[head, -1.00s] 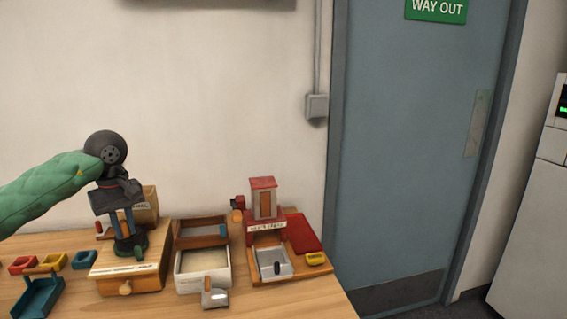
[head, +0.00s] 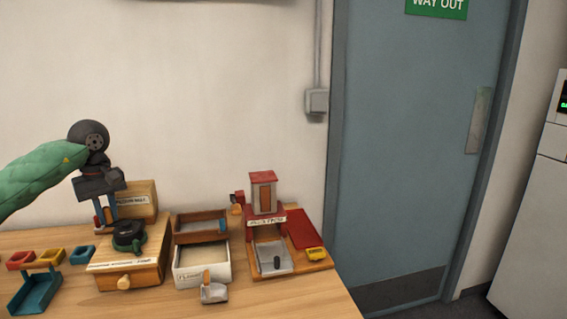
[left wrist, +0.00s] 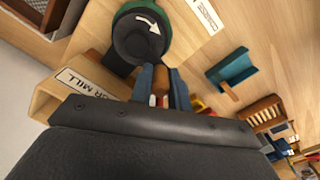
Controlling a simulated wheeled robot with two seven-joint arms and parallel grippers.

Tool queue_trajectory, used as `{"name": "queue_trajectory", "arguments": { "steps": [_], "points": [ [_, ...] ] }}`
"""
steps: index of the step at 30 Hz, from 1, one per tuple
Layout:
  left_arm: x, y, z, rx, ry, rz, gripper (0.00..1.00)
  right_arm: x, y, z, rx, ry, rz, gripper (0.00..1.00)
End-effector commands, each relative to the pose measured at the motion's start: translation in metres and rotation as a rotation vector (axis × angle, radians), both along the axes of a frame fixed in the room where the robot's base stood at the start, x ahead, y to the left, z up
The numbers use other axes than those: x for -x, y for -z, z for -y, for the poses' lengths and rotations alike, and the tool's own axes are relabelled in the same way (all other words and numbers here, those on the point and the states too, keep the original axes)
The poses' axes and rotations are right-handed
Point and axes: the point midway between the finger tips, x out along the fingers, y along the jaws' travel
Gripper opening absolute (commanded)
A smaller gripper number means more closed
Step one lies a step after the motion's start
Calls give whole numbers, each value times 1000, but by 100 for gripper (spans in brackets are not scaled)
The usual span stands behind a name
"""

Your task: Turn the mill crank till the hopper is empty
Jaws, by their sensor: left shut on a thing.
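The mill (head: 150,277) is a wooden box with a front knob, standing at the left of the table. On its top sits a black disc (head: 129,230) with a green rim; the left wrist view shows a white curved arrow on the disc (left wrist: 137,45). My left gripper (head: 105,221) is beside the disc on its left, fingers pointing down. In the left wrist view its fingers (left wrist: 161,86) are shut on a brown wooden crank handle (left wrist: 161,76). The hopper's contents cannot be seen. My right gripper is not in view.
A wooden box labelled for the mill (head: 146,194) stands behind. To the right are a white flour box (head: 188,285), a metal scoop (head: 214,293) and a red-roofed press (head: 263,190).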

Motion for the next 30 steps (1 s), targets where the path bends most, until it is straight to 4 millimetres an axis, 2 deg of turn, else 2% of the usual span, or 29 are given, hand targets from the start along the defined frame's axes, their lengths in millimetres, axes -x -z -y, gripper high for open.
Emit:
{"name": "queue_trajectory", "arguments": {
  "steps": [3, 4, 7, 13, 17, 30],
  "points": [
    [1, 0, 0, -1, 0, -1, 5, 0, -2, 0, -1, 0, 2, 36],
    [1, 0, 0, -1, 0, -1, 22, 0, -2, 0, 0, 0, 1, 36],
    [1, 0, 0, -1, 0, -1, 41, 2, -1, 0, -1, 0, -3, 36],
    [1, 0, 0, -1, 0, -1, 42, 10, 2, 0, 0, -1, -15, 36],
    [1, -1, 0, -1, 0, -1, 42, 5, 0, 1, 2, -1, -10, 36],
    [0, -34, 0, -1, 0, 1, 42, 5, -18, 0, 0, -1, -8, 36]
  ]
}}
